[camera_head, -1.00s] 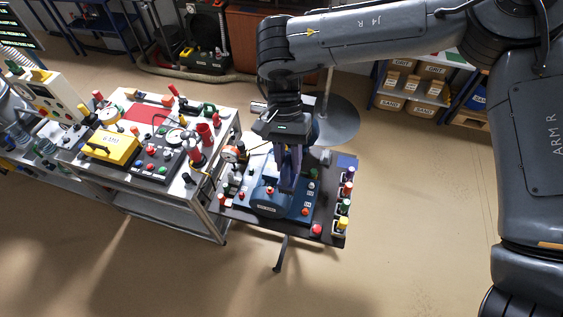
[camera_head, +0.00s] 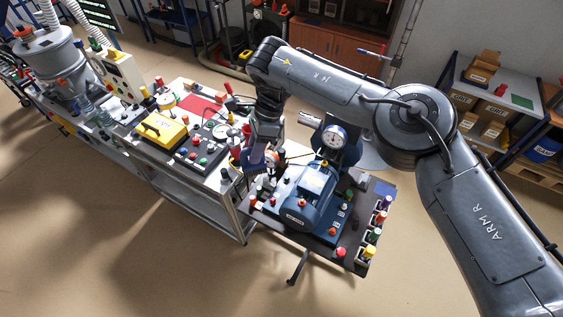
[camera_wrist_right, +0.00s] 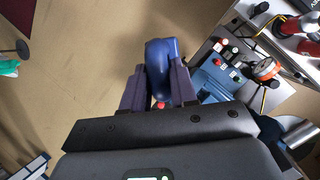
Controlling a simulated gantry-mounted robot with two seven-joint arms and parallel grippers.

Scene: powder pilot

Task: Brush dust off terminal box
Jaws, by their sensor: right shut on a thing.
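A blue motor (camera_head: 306,210) sits on a dark stand-mounted board, and a lighter blue terminal box (camera_head: 318,178) is on its top. I cannot tell whether dust lies on it. My right gripper (camera_head: 258,166) is left of the motor, near the board's left end and apart from the terminal box. In the right wrist view its fingers (camera_wrist_right: 160,92) are shut on a rounded dark blue thing (camera_wrist_right: 163,62), which seems to be the brush; no bristles show. My left gripper is not in view.
A steel cart (camera_head: 240,222) with a yellow box (camera_head: 161,132), red bottles and gauges stands close on the left. A round gauge (camera_head: 334,137) stands behind the motor. Coloured knobs line the board's right edge (camera_head: 367,252).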

